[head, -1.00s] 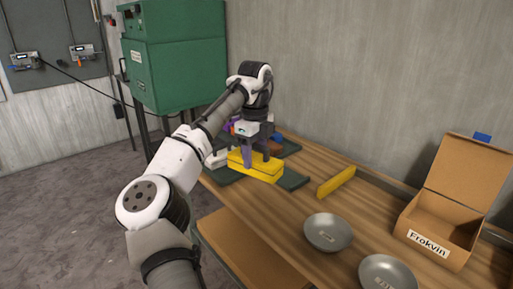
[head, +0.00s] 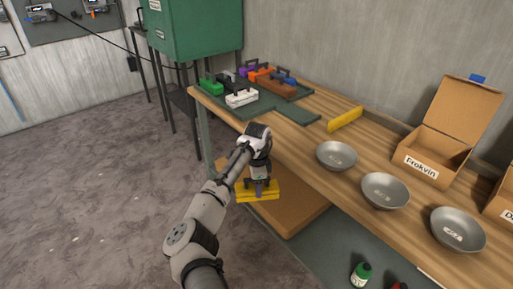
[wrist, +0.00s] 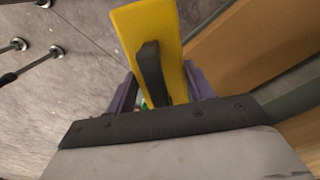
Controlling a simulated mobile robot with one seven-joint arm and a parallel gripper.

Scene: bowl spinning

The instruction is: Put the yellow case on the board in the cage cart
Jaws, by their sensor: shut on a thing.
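The yellow case (head: 257,192) is held by my gripper (head: 259,187), below the tabletop level at the front side of the wooden table. In the wrist view, the yellow case (wrist: 152,45) has a dark handle (wrist: 151,72) between my gripper's purple fingers (wrist: 160,92), which are shut on it. The green board (head: 270,101) lies on the far end of the table, with several other small cases on it: green, black, white, purple, orange, brown and blue. No cage cart is visible in these views.
The wooden table (head: 306,136) carries a yellow bar (head: 345,119), several grey bowls (head: 336,155) and an open cardboard box (head: 437,150) labelled Frokvin. A lower wooden shelf (head: 292,212) is beside the held case. Bottles (head: 361,274) stand below. Grey floor at left is open.

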